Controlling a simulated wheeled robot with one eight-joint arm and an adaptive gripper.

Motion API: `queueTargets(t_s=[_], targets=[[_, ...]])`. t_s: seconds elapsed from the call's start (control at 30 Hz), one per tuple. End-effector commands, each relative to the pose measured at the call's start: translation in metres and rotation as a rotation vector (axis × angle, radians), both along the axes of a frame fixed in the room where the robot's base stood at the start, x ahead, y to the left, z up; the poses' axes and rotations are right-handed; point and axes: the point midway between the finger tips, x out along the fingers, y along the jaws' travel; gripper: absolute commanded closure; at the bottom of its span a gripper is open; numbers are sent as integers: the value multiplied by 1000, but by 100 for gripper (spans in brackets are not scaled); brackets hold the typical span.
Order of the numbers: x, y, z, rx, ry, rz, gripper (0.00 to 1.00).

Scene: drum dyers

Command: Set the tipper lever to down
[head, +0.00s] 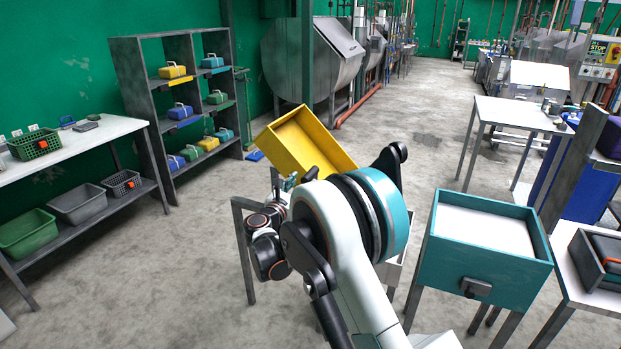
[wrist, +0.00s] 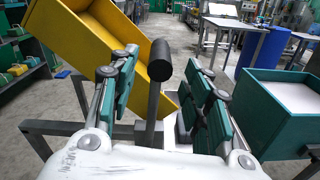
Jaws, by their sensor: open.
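The tipper lever (wrist: 154,100) is a dark upright bar with a black cylindrical knob at its top, in the middle of the wrist view. The lever points up. My gripper (wrist: 164,64) is open, with one teal-padded finger on each side of the lever; I see no clear contact. A yellow open box (wrist: 92,48), tilted, is just behind and left of the lever. The yellow box also shows in the head view (head: 274,155). There my arm hides most of the lever and gripper.
A teal box (head: 480,278) on a stand is to the right, with a table (head: 510,113) behind it. A grey shelf (head: 155,110) with coloured cases and a workbench with bins (head: 95,135) stand left. The floor between is mostly clear.

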Motion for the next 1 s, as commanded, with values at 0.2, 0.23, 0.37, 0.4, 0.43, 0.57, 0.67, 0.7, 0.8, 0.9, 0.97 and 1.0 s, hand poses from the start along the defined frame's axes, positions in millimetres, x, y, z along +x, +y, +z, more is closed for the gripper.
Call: queueTargets(t_s=[0.2, 0.23, 0.37, 0.4, 0.43, 0.57, 0.67, 0.7, 0.8, 0.9, 0.97, 1.0], targets=[[40, -15, -2, 1, 0, -2, 55], [44, -17, -1, 1, 0, -2, 55], [59, -22, -1, 1, 0, -1, 55], [62, -23, -1, 1, 0, -1, 55], [64, -24, -1, 1, 1, 0, 55], [70, -25, 0, 1, 1, 0, 55], [71, -26, 0, 1, 1, 0, 55], [71, -26, 0, 1, 1, 0, 55], [70, -26, 0, 1, 1, 0, 55], [70, -26, 0, 1, 1, 0, 71], [70, -26, 0, 1, 1, 0, 85], [70, -26, 0, 1, 1, 0, 94]])
